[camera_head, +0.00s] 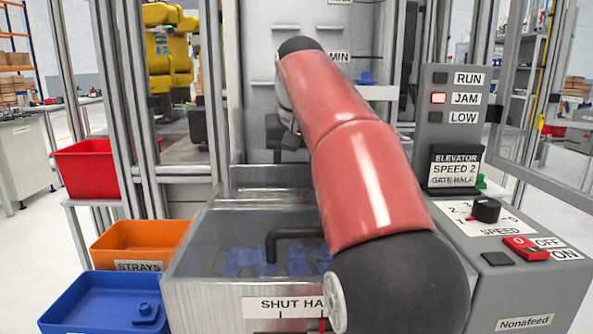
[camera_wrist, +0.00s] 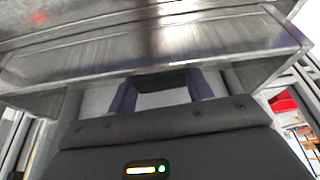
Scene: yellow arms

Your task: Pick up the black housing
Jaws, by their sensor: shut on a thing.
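My gripper (camera_wrist: 160,92) shows in the wrist view, with two purple-grey fingers reaching out from its dark body. It is shut on a small dark piece, seemingly the black housing (camera_wrist: 160,79), which sits between the fingertips; only part of it shows. A metal ledge lies just beyond the fingers in that view. In the head view my red arm covers most of the gripper, in front of the tall grey elevator panel (camera_head: 262,60). A dark shape shows left of the arm there; I cannot tell whether it is the gripper or the housing.
A clear-lidded metal bin (camera_head: 205,240) holds several blue parts (camera_head: 245,262). An orange STRAYS tray (camera_head: 140,240), a blue tray (camera_head: 90,310) with a blue part and a red bin (camera_head: 88,168) stand left. The control box (camera_head: 500,270) stands right, its JAM light lit. Metal posts flank the panel.

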